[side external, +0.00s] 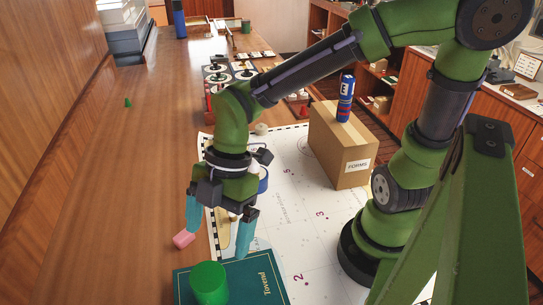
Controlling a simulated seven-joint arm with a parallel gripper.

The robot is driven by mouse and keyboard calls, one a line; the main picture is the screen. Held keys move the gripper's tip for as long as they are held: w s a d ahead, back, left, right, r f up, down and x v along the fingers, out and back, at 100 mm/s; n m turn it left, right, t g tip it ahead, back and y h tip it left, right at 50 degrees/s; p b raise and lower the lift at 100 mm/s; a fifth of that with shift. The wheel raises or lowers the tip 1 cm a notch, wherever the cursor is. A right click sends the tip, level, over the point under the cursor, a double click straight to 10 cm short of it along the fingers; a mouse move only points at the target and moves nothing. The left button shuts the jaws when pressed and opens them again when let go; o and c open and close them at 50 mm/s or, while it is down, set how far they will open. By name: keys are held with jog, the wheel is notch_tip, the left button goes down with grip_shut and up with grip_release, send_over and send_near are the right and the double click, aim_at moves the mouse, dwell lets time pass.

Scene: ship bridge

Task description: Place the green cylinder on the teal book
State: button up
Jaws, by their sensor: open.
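The book's lower part is cut off by the frame edge. My gripper (217,243) is open, with its two teal fingers pointing down. It is above and behind the cylinder in the picture, apart from it, with nothing seen between the fingers.
A pink block (184,239) lies beside the left finger. A cardboard box (342,144) marked "FORMS" stands on the white chart (310,235), with a blue and red can (345,98) on top.

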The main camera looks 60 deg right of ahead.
jog(key=d+r+m+t+h, duration=0.1)
jog(key=d+r+m+t, duration=0.2)
jog(key=d+m, duration=0.6)
jog(key=d+r+m+t+h, duration=0.1)
jog(key=d+r+m+t, duration=0.3)
jog(key=d+m, duration=0.5)
notch_tip(320, 180, up, 2)
jog(key=m, duration=0.4)
jog(key=shift+s, duration=0.4)
